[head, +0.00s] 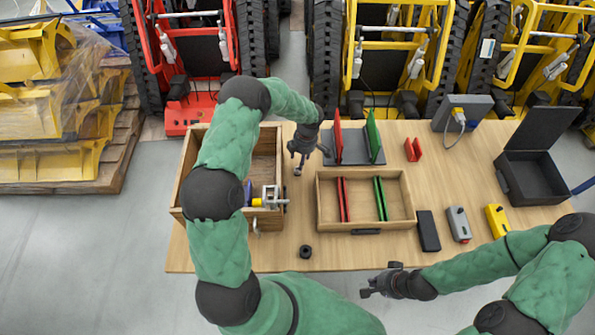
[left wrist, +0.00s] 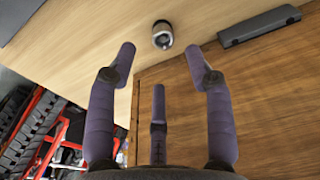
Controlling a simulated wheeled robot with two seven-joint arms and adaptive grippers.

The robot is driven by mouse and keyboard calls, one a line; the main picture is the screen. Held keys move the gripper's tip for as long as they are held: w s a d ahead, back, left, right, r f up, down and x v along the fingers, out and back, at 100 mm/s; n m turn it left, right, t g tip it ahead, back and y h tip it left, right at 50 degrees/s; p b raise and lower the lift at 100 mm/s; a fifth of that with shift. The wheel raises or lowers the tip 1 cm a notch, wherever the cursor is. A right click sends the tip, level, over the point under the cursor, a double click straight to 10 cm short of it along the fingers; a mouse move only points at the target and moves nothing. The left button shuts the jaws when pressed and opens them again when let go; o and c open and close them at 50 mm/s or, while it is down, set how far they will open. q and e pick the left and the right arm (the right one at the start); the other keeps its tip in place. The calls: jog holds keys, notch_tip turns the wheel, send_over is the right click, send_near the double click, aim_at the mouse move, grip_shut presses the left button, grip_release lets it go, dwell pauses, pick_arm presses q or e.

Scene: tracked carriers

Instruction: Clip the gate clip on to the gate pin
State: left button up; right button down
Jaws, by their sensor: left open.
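My left gripper (head: 298,160) is open and empty above the table, just right of the wooden box. A small metal cylindrical piece (left wrist: 162,35) stands on the table beyond its fingertips (left wrist: 165,58) in the left wrist view, apart from them. A yellow, metal and blue fitting (head: 268,198) sits at the box's right wall, with a small metal piece (head: 255,226) hanging under it. I cannot tell which of these is the gate clip or the gate pin. My right gripper (head: 376,285) is off the table's front edge; its finger gap is too small to judge.
The wooden box (head: 277,140) is partly hidden by my left arm. A tray (head: 404,220) with red and green plates, a plate rack (head: 357,148), a red bracket (head: 413,149), a black ring (head: 305,251) and an open black case (head: 535,180) share the table.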

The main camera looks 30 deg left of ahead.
pick_arm(q)
jog(key=f, duration=0.6)
jog(key=shift+s+a+f, duration=0.35)
jog(key=shift+s, duration=0.05)
jog(key=c, duration=0.9)
